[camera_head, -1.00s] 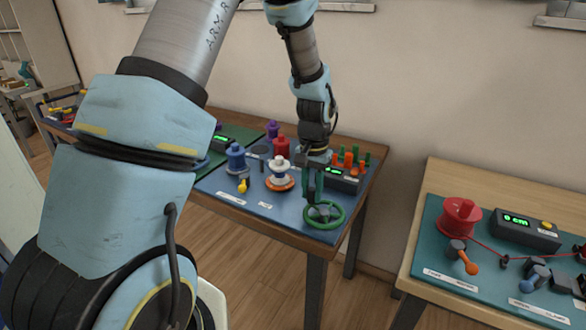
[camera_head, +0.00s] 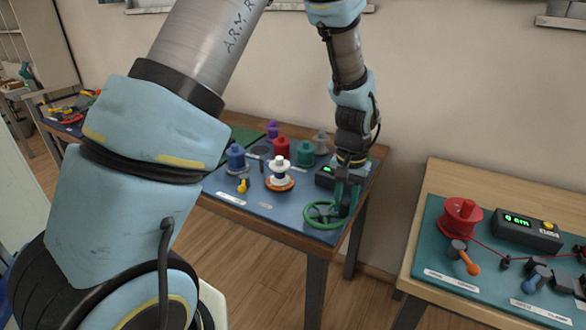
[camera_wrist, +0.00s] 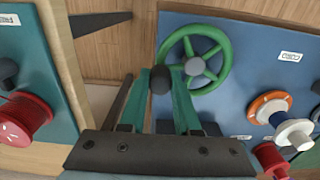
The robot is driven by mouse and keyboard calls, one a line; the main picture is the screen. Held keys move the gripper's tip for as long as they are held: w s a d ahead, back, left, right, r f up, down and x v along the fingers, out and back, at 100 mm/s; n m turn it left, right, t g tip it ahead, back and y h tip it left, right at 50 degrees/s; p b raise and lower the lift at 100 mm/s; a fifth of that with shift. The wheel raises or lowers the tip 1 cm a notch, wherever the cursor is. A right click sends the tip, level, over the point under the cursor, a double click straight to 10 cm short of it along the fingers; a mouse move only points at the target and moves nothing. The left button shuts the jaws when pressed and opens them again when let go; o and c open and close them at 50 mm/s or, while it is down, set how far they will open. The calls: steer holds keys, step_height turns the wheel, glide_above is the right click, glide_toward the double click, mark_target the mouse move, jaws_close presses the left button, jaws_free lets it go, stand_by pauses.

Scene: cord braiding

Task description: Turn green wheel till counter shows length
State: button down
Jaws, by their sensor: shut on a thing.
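The green wheel (camera_head: 307,212) lies flat near the front right corner of the blue board. It also shows in the wrist view (camera_wrist: 196,31), with spokes and a grey hub. My gripper (camera_head: 344,208) is at the wheel's right side in the head view. In the wrist view my gripper's green fingers (camera_wrist: 160,82) are shut on the wheel's dark knob (camera_wrist: 160,76), at the rim. The counter (camera_head: 325,172) stands behind the wheel; my arm covers part of it, and its green digits are too small to read.
White, blue and red spools (camera_head: 281,150) stand on the blue board left of the wheel. A second table at right holds a red spool (camera_head: 461,216) and another counter (camera_head: 527,228) reading about 0 cm. A gap of floor separates the two tables.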

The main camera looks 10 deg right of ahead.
mark_target(317, 225)
steer(key=a, duration=0.2)
steer(key=s+a, duration=0.1)
steer(key=a, duration=0.1)
steer(key=s+a, duration=0.1)
steer(key=a, duration=0.1)
steer(key=shift+w+a+p, duration=0.3)
steer(key=shift+w+a, duration=0.15)
steer(key=shift+a, duration=0.3)
steer(key=p, duration=0.3)
steer(key=shift+r, duration=0.35)
steer(key=p, duration=0.2)
steer(key=shift+p, duration=0.35)
steer(key=shift+f+p, duration=0.15)
steer(key=shift+p, duration=0.2)
